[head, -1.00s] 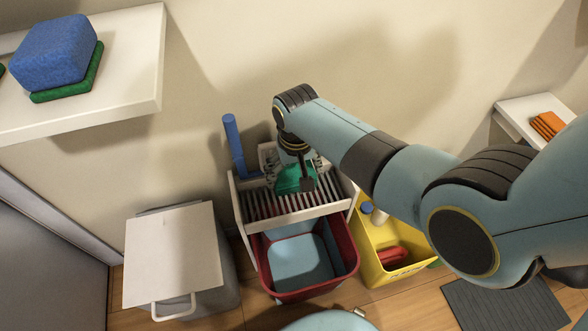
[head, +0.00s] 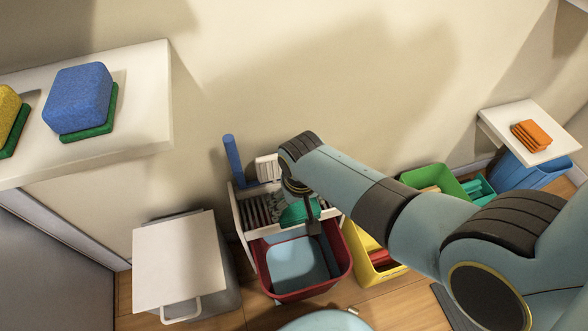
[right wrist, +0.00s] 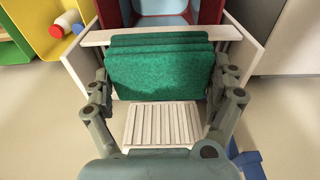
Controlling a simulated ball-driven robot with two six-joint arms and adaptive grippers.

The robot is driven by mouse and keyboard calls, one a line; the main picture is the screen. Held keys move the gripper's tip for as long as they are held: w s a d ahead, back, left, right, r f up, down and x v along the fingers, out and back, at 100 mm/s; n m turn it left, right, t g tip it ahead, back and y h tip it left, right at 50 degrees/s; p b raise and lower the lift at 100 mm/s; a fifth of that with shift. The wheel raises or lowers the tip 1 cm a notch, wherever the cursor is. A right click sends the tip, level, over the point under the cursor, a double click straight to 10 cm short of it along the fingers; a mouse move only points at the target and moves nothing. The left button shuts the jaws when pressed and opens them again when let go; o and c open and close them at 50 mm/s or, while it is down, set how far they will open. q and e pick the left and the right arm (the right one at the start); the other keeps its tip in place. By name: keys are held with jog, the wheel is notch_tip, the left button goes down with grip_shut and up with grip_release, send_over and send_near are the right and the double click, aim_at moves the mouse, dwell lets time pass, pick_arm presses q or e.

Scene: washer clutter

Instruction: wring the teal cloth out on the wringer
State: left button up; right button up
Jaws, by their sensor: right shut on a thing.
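The teal cloth (head: 296,212) is folded into a thick pad and hangs at the slatted wringer (head: 241,215). My right gripper (head: 312,224) is shut on it. In the right wrist view the cloth (right wrist: 160,72) sits between the two fingers (right wrist: 160,90), in front of a white ribbed plate (right wrist: 160,126) and between the wringer's side walls (right wrist: 76,72). I cannot tell whether the cloth touches the slats. The wringer's blue handle (head: 232,158) stands upright at its back left. My left gripper is not in view.
A red bucket (head: 262,262) with pale blue inside stands below the wringer. A lidded bin (head: 178,258) is at left. A yellow bin (head: 360,262) and a green bin (head: 424,178) are at right. A wall shelf (head: 130,130) bears a blue sponge (head: 78,95).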

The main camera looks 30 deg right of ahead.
aim_at(303, 216)
jog(key=s+p, duration=0.1)
jog(key=s, duration=0.1)
jog(key=s+a+r+p, duration=0.1)
jog(key=shift+s+p, duration=0.3)
jog(key=shift+s+a+f, duration=0.1)
jog(key=shift+s+a, duration=0.05)
jog(key=shift+s, duration=0.5)
